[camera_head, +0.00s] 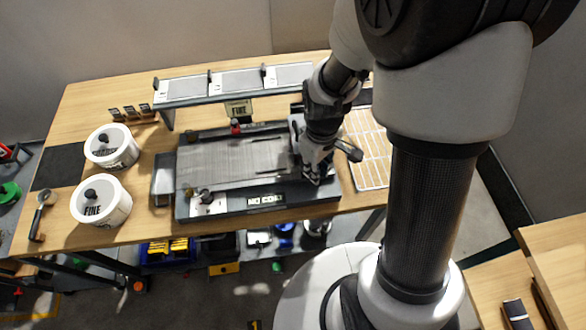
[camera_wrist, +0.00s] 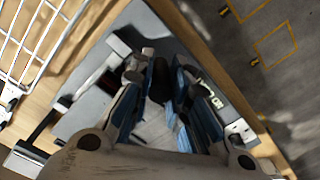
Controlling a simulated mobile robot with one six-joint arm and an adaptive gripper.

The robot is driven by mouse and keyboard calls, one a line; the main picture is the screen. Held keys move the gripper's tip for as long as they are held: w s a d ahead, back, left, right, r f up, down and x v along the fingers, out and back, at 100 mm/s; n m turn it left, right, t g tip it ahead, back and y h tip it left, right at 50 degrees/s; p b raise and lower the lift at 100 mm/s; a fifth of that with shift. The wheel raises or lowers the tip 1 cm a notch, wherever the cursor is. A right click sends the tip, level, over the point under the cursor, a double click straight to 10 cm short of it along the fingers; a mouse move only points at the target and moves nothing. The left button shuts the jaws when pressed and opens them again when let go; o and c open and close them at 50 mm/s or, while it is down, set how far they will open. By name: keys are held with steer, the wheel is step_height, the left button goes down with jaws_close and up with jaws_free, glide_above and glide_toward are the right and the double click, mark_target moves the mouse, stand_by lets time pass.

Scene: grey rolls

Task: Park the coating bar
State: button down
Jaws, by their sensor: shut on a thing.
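The coating station, a dark flat bed (camera_head: 225,160) with a grey plate, lies mid-bench; its front label appears to read "NO COAT". My gripper (camera_head: 316,172) is low over the bed's right end. In the wrist view my gripper (camera_wrist: 160,95) has its blue-lined fingers either side of a dark upright piece (camera_wrist: 159,78), seemingly the coating bar's handle, and is shut on it. Most of the bar is hidden by the fingers and arm. A raised grey rack (camera_head: 235,82) stands behind the bed, with a "FINE" sign (camera_head: 238,108) below it.
Two white tubs stand at left: one marked FINE (camera_head: 101,203), another behind it (camera_head: 111,148). A black-handled tool (camera_head: 41,214) lies at the bench's left end. A white wire rack (camera_head: 368,148) is close right of my gripper, also in the wrist view (camera_wrist: 38,42).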

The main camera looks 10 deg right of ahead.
steer(key=shift+d, duration=0.35)
steer(key=c, duration=1.8)
jaws_free()
steer(key=o, duration=0.3)
steer(key=shift+d, duration=0.2)
steer(key=shift+s+a, duration=0.1)
steer(key=shift+a, duration=0.05)
